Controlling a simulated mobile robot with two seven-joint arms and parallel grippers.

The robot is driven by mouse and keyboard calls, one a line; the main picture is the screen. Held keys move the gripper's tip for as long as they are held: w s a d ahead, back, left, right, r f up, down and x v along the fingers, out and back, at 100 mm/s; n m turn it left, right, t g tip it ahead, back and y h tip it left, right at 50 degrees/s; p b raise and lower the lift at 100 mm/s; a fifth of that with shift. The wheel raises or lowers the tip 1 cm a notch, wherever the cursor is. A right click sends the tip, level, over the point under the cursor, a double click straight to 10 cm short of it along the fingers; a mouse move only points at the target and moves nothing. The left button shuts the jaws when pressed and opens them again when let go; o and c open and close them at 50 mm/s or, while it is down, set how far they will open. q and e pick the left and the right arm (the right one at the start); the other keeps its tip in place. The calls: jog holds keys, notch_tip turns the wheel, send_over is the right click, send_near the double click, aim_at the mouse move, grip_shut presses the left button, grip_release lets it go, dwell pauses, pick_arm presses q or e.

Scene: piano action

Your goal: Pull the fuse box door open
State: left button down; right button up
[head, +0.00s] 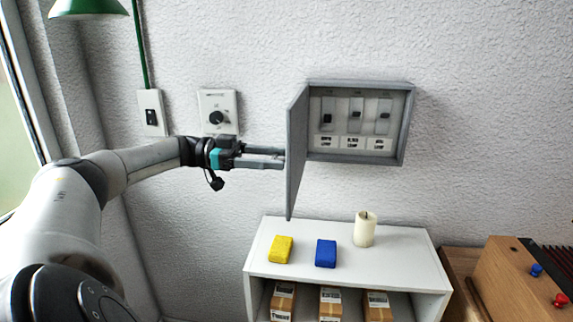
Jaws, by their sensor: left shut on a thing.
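The grey fuse box (405,137) is fixed to the white wall, with three switches and labels showing inside. Its door (296,155) is hinged on the left side and stands open, swung out from the wall. My left gripper (284,158) comes in from the left, its fingers reaching the door's outer face. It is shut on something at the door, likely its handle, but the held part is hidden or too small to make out. My right gripper is not in the view.
A white shelf (400,262) stands below, with a yellow block (281,249), a blue block (326,253) and a candle (365,229) on top. A dial plate (230,104) and a light switch (151,112) are on the wall at left. A wooden case (510,280) stands at right.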

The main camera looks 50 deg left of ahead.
pick_arm(q)
jog(key=shift+s+a, duration=0.15)
jog(key=shift+a, duration=0.15)
dwell(0.4)
grip_release()
